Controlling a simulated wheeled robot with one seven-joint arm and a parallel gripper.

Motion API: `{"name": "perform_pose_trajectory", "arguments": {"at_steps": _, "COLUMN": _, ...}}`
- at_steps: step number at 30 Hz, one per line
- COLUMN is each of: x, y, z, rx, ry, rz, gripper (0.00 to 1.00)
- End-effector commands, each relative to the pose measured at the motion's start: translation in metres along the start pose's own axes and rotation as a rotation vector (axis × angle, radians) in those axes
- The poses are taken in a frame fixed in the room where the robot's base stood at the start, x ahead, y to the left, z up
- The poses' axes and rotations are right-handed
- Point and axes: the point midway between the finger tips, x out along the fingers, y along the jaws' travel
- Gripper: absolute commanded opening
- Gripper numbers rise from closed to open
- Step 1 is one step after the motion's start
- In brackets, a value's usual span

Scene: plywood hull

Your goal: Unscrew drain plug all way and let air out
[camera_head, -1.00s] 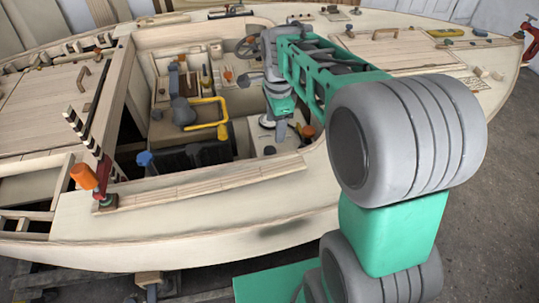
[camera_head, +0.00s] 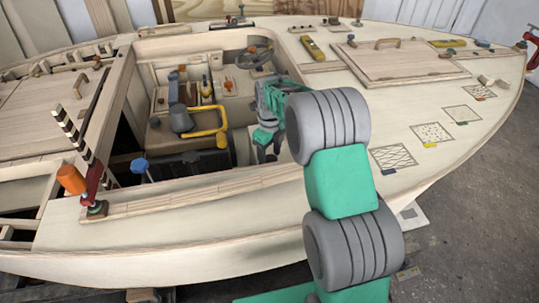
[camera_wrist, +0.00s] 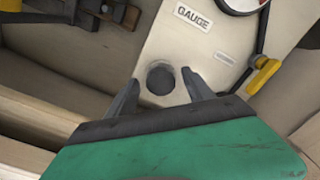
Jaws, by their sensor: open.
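My gripper (camera_head: 267,148) reaches down inside the cockpit of the plywood hull (camera_head: 190,235) in the head view. In the wrist view my gripper (camera_wrist: 159,82) is open, with one finger on each side of a dark round spot (camera_wrist: 160,77) on a pale panel (camera_wrist: 205,50). I cannot tell whether this spot is a plug or a hole, or whether the fingers touch it. A label reading GAUGE (camera_wrist: 192,17) and part of a round gauge (camera_wrist: 240,4) are on the same panel. I cannot make out a drain plug for certain.
A yellow-handled lever (camera_wrist: 264,73) sits right of the spot in the wrist view. In the head view a yellow bent handle (camera_head: 212,128), a grey part (camera_head: 181,120) and a steering wheel (camera_head: 252,57) crowd the cockpit. A clamp (camera_head: 92,185) stands on the left deck edge.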

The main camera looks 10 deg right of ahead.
Motion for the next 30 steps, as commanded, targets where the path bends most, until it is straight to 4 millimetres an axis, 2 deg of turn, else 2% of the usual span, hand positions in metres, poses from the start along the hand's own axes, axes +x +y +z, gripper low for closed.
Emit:
{"name": "perform_pose_trajectory", "arguments": {"at_steps": 4, "x": -0.0004, "y": 0.0000, "z": 0.0000, "rx": 0.000, "ry": 0.000, "rz": 0.000, "gripper": 0.60}}
{"name": "perform_pose_trajectory", "arguments": {"at_steps": 26, "x": -0.0008, "y": -0.0002, "z": -0.0002, "rx": 0.000, "ry": 0.000, "rz": 0.000, "gripper": 0.00}}
{"name": "perform_pose_trajectory", "arguments": {"at_steps": 30, "x": -0.0009, "y": -0.0002, "z": -0.0002, "rx": -0.002, "ry": 0.000, "rz": 0.000, "gripper": 0.00}}
